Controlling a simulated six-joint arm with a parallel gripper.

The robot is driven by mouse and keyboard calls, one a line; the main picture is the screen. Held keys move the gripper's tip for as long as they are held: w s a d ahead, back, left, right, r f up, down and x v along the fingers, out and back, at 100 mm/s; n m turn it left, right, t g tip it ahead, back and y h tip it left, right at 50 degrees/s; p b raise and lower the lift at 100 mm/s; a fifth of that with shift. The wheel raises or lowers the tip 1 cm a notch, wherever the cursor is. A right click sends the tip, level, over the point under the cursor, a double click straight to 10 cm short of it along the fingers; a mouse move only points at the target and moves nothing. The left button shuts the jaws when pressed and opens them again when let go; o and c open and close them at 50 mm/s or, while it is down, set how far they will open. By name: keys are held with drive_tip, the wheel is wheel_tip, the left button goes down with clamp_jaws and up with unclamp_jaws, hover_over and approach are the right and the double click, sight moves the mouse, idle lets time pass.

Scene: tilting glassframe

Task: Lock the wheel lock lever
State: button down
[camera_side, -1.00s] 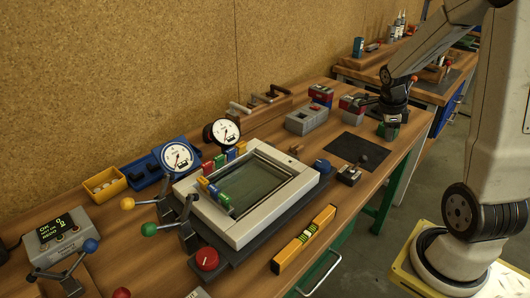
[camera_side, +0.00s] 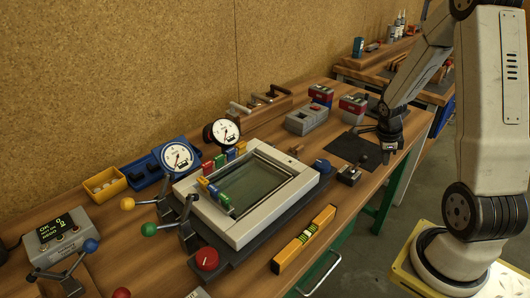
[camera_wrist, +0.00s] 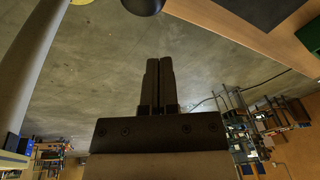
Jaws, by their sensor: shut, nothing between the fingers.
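Several ball-ended levers stand on the bench in the side view: one with a yellow ball (camera_side: 128,204), one with a green ball (camera_side: 149,229) and one with a blue ball (camera_side: 91,246). I cannot tell which one is the wheel lock lever. The yellow and green ones stand at the left edge of the pale glass frame (camera_side: 247,235). My gripper (camera_side: 387,161) is at the right end of the bench, far from these levers and pointing down. In the wrist view its fingers (camera_wrist: 159,82) are together and hold nothing.
A black mat (camera_side: 350,147) lies near my gripper, with a small box with a black knob (camera_side: 349,174) in front of it. A yellow level (camera_side: 304,240) lies at the front edge. A red knob (camera_side: 207,259) and two dials (camera_side: 177,157) stand around the frame.

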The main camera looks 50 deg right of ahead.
drive_tip(key=shift+w+a+f, duration=0.1)
drive_tip(key=shift+w+a, duration=0.4)
drive_tip(key=shift+w, duration=0.3)
drive_tip(key=shift+w+a+f, duration=0.1)
drive_tip(key=shift+w+a, duration=0.4)
drive_tip(key=shift+w, duration=0.3)
drive_tip(key=shift+w+r+g, duration=0.4)
drive_tip(key=shift+w+g, duration=0.3)
drive_tip(key=shift+g, duration=0.2)
drive_tip(key=shift+w, duration=0.1)
drive_tip(key=shift+w+r+g, duration=0.15)
drive_tip(key=shift+w+g, duration=0.4)
drive_tip(key=shift+g, duration=0.15)
drive_tip(key=shift+w+r+g, duration=0.15)
drive_tip(key=shift+w+g, duration=0.35)
drive_tip(key=shift+g, duration=0.2)
drive_tip(key=shift+w+n+g, duration=0.4)
drive_tip(key=shift+w+g, duration=1.55)
drive_tip(key=shift+g, duration=0.35)
drive_tip(key=shift+r, duration=0.2)
drive_tip(key=shift+r, duration=0.6)
